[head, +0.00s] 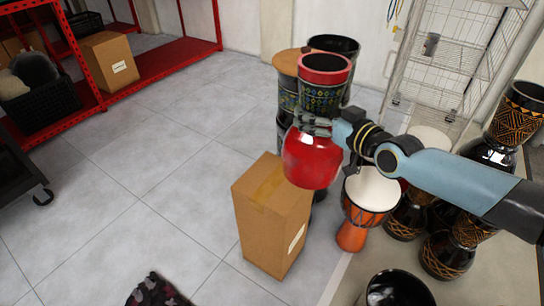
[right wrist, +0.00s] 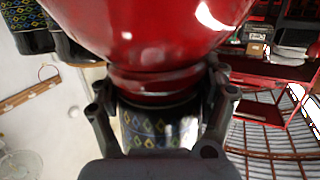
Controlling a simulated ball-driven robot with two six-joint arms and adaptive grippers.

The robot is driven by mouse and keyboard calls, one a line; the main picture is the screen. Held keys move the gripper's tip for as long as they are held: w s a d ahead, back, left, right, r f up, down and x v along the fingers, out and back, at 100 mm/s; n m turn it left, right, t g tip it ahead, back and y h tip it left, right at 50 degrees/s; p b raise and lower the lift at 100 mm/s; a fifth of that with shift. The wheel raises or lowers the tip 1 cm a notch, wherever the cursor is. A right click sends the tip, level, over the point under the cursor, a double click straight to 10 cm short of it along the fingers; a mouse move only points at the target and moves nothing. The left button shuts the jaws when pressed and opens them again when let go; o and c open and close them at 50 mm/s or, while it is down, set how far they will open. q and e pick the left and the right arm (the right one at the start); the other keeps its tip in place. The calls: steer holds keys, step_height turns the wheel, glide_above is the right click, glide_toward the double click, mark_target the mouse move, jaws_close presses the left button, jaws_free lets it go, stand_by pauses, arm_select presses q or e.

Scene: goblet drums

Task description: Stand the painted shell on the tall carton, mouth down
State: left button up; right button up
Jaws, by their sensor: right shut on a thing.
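The painted shell (head: 311,158) is a goblet-drum body with a glossy red bowl, a patterned dark foot and a red rim. My right gripper (head: 318,124) is shut around its narrow waist. The bowl hangs down and the hollow foot end points up, nearly upright. The lower mouth edge is hidden from the head view. The tall carton (head: 265,225) stands on the floor, and the bowl overlaps its back right top corner in the picture; I cannot tell the gap. The right wrist view shows the red bowl (right wrist: 145,30) and the fingers (right wrist: 160,95) at the waist. My left gripper is out of view.
Several drums crowd the right, including an orange drum (head: 370,200) close beside the carton. More dark drums (head: 335,45) stand behind the shell. A wire rack (head: 450,60) is at the back right, a red shelf (head: 150,70) at the back left.

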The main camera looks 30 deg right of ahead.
arm_select(q)
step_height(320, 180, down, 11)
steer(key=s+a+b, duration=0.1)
steer(key=b, duration=1)
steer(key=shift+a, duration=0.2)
arm_select(e)
steer(key=w+a+f, duration=0.5)
steer(key=w+f, duration=0.4)
steer(key=f, duration=0.1)
steer(key=shift+w+f, duration=0.15)
steer(key=shift+w, duration=0.25)
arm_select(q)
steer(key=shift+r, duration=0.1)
arm_select(e)
steer(key=shift+f, duration=0.15)
steer(key=o, duration=1.7)
steer(key=shift+s+f, duration=0.1)
